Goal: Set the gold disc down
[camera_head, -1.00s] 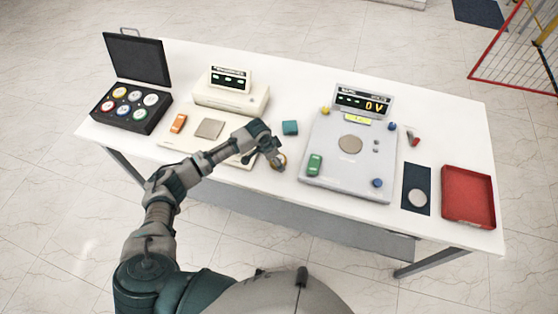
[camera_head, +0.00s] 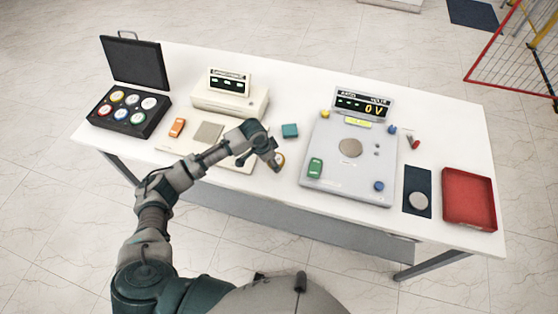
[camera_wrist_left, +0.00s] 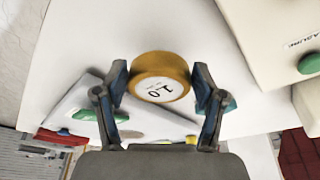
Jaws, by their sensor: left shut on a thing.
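The gold disc (camera_wrist_left: 160,68) shows in the left wrist view with a white printed face, between the two fingers of my left gripper (camera_wrist_left: 162,88). My left gripper is shut on it. In the head view my left gripper (camera_head: 275,162) is over the front part of the white table (camera_head: 265,190), between the beige device and the grey device. Only a small part of the gold disc (camera_head: 280,159) shows there, the rest hidden by the gripper. I cannot tell whether the disc touches the table. My right gripper is not in view.
A beige device (camera_head: 232,98) with a grey square plate (camera_head: 208,132) stands left, and a grey device (camera_head: 345,180) reading 0 V stands right. An open black case (camera_head: 130,125) holds several discs. A red tray (camera_head: 469,200) lies far right.

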